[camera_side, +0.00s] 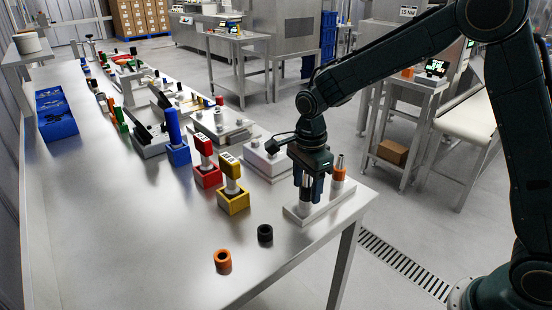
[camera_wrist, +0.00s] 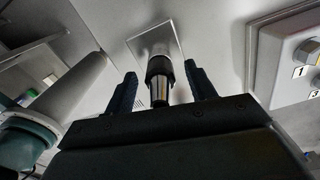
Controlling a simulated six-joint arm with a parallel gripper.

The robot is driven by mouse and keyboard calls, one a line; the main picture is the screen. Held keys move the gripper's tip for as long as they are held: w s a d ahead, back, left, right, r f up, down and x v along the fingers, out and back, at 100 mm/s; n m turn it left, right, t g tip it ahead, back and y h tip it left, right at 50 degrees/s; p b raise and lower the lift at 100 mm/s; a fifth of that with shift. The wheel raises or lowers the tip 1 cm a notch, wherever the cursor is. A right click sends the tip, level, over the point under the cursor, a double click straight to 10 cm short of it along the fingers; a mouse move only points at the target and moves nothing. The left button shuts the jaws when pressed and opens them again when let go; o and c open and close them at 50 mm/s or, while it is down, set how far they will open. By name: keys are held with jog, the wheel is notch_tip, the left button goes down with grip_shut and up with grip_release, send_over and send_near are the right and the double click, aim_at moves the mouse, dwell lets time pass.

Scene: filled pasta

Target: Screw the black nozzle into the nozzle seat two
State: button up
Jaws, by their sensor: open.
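The black nozzle (camera_wrist: 160,68), a dark collar with a metallic tapered tip, stands upright at the left position of a pale plate (camera_side: 325,208) near the table's right edge. I cannot read which seat is two. My gripper (camera_side: 311,188) points down over that position, with its fingers around the nozzle and hiding much of it in the side view. In the wrist view my gripper (camera_wrist: 160,88) has a finger on each side of the nozzle, with visible gaps. An orange-collared nozzle (camera_side: 338,174) stands at the right position, just beside my gripper.
A loose black ring (camera_side: 265,233) and an orange ring (camera_side: 222,261) lie on the table in front. Yellow (camera_side: 233,201), red (camera_side: 207,176) and blue (camera_side: 178,154) holders with upright tools stand to the left. A grey box (camera_side: 265,160) stands behind the plate. The front left table is clear.

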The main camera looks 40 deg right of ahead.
jog(key=n, duration=0.4)
jog(key=shift+n, duration=0.3)
jog(key=n, duration=0.5)
jog(key=shift+n, duration=0.9)
jog(key=n, duration=0.8)
jog(key=shift+n, duration=0.3)
